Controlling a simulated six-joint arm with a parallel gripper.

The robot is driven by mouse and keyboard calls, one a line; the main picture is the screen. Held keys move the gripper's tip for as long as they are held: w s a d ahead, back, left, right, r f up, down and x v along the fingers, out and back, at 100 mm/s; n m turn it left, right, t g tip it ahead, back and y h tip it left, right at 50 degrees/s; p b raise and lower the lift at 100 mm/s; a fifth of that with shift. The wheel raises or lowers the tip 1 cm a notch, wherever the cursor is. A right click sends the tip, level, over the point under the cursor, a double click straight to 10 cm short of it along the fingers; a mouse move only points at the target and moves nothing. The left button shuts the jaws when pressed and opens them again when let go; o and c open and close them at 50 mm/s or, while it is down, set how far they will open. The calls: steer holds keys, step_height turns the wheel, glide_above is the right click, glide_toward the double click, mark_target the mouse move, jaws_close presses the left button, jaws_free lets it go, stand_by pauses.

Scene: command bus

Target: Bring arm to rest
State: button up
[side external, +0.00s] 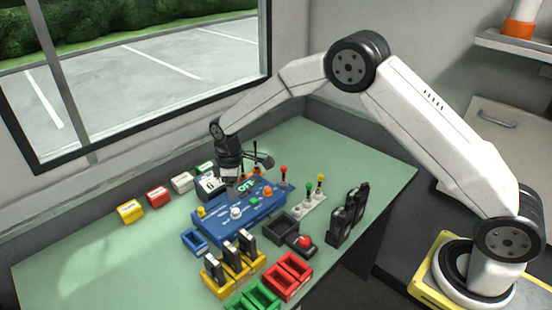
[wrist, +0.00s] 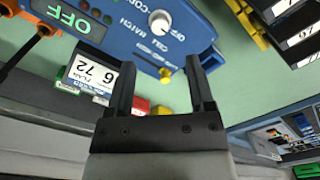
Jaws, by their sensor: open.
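My arm reaches from its base at the right over the green table to the blue control panel. My gripper (side external: 229,178) is above the back left part of the panel (side external: 262,212). In the wrist view my gripper (wrist: 160,66) is open, with nothing between its two black fingers. The panel (wrist: 125,22) fills the top left there, with a lit OFF display (wrist: 68,14) and a white knob (wrist: 160,21). A white card (wrist: 88,72) marked 6 and 72 shows beside the left finger. Whether the fingertips touch the panel I cannot tell.
The green table (side external: 85,255) holds yellow slots (side external: 250,262) with black modules, red trays (side external: 287,277), green trays (side external: 252,298), a red button (side external: 304,241) and upright black modules (side external: 347,215). Small coloured boxes (side external: 130,211) line the window side. The table's far right is clear.

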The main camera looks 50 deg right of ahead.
stand_by(0.3)
steer(key=shift+s+d+r, duration=0.25)
steer(key=shift+s+r, duration=0.05)
steer(key=shift+r, duration=0.05)
steer(key=s+d+r+m+t, duration=0.1)
steer(key=s+d+r+m, duration=0.1)
steer(key=s, duration=0.6)
steer(key=s+d+r+m, duration=0.2)
steer(key=s+d+m, duration=0.1)
steer(key=s, duration=0.5)
steer(key=s+d+r+m+t, duration=0.1)
steer(key=s+d+r+m, duration=0.2)
steer(key=s, duration=0.6)
steer(key=shift+d+m+t, duration=0.25)
steer(key=shift+m+t, duration=0.05)
steer(key=shift+m, duration=0.3)
